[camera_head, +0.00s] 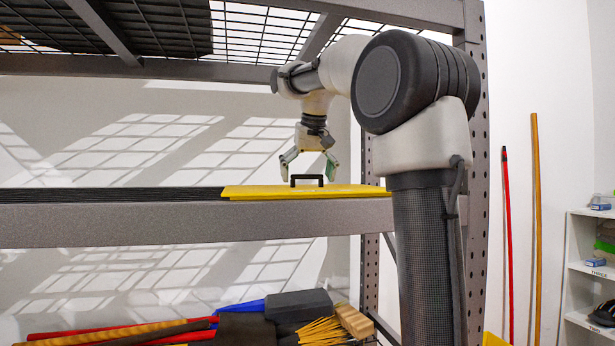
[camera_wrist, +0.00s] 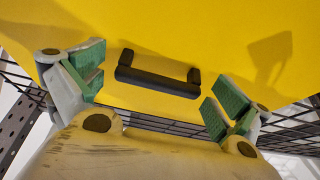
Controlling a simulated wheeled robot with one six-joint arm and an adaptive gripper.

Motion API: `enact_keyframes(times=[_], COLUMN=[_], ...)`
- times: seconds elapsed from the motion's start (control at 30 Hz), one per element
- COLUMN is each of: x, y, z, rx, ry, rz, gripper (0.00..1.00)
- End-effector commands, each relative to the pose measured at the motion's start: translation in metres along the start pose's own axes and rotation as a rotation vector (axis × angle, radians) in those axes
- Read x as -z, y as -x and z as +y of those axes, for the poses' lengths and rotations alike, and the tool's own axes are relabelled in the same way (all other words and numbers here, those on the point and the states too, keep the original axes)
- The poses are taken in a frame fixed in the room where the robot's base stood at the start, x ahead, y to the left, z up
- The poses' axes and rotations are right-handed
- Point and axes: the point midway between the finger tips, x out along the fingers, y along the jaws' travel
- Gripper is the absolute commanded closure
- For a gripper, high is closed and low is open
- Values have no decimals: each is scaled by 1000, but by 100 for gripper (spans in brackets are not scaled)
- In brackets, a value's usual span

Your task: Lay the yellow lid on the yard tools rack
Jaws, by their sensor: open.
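The yellow lid (camera_head: 265,191) lies flat on the right part of the grey metal rack's shelf (camera_head: 150,226) in the head view. Its black handle (camera_head: 307,180) stands up from its top. My gripper (camera_head: 310,175) is above the lid, its open fingers on either side of and a little above the handle. In the wrist view the lid (camera_wrist: 200,40) fills the upper part, and the handle (camera_wrist: 158,82) shows between the green finger pads of my gripper (camera_wrist: 155,90). The fingers do not touch the handle.
Brooms and brushes (camera_head: 270,305) lie on the level below. A wire mesh deck (camera_head: 265,35) is overhead, and a perforated post (camera_head: 480,180) stands at the right. A red pole (camera_head: 507,240), a wooden pole (camera_head: 537,220) and a white shelf unit (camera_head: 585,270) are farther right.

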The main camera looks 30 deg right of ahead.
Motion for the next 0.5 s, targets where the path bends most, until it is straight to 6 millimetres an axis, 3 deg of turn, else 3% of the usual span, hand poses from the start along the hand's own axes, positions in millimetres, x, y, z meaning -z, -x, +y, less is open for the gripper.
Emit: enact_keyframes(times=[0.23,0.5], x=[1,2], y=[8,55], z=[0,0], rx=[0,1], ry=[0,1], rz=[1,3], gripper=[0,0])
